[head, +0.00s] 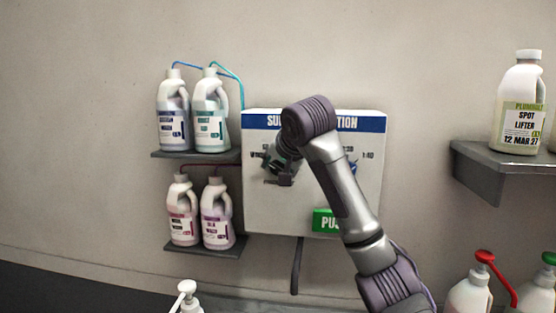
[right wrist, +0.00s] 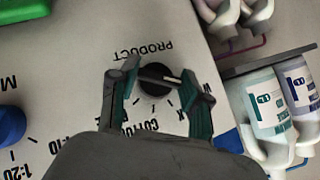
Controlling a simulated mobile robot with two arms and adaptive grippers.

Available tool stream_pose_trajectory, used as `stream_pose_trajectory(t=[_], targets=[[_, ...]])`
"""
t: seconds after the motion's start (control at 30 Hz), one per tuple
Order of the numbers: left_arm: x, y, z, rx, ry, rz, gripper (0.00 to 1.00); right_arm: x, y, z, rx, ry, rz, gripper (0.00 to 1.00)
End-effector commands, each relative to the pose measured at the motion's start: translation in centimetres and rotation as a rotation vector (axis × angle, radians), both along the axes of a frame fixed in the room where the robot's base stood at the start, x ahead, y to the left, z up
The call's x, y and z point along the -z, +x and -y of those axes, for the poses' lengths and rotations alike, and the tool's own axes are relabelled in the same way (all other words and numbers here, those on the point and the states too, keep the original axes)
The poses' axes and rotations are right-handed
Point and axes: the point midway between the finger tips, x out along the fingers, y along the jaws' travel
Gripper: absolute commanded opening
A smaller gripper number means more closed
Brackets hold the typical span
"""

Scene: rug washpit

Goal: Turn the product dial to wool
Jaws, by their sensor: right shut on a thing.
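The white dosing panel (head: 262,205) hangs on the wall with a blue header strip. In the right wrist view, the black product dial (right wrist: 154,88) sits on the panel under upside-down lettering that reads PRODUCT. My right gripper (head: 278,168) is at the panel's left part, and its two fingers are shut on the dial from either side. Part of the printing around the dial is hidden by the fingers, and I cannot tell exactly which mark the dial points at. In the head view the gripper and forearm hide the dial. My left gripper is not in view.
A blue dial (right wrist: 10,125) with ratio marks is on the same panel, as is a green push button (head: 323,220). Bottles stand on the upper shelf (head: 190,154) and lower shelf (head: 205,246) close to the panel's left. A spot lifter bottle (head: 519,105) stands at right.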

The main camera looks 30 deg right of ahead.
Motion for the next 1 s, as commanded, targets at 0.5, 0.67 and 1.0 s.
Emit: stream_pose_trajectory(t=[0.5, 0.67, 1.0], targets=[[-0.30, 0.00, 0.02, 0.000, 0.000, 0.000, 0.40, 0.01, 0.02, 0.01, 0.000, -0.017, -0.012, 0.13], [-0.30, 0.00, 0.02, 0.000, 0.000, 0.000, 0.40, 0.00, 0.02, 0.00, 0.000, -0.017, -0.012, 0.71], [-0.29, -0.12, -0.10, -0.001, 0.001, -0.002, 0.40, -0.12, -0.08, -0.04, 0.000, -0.016, -0.011, 0.73]])
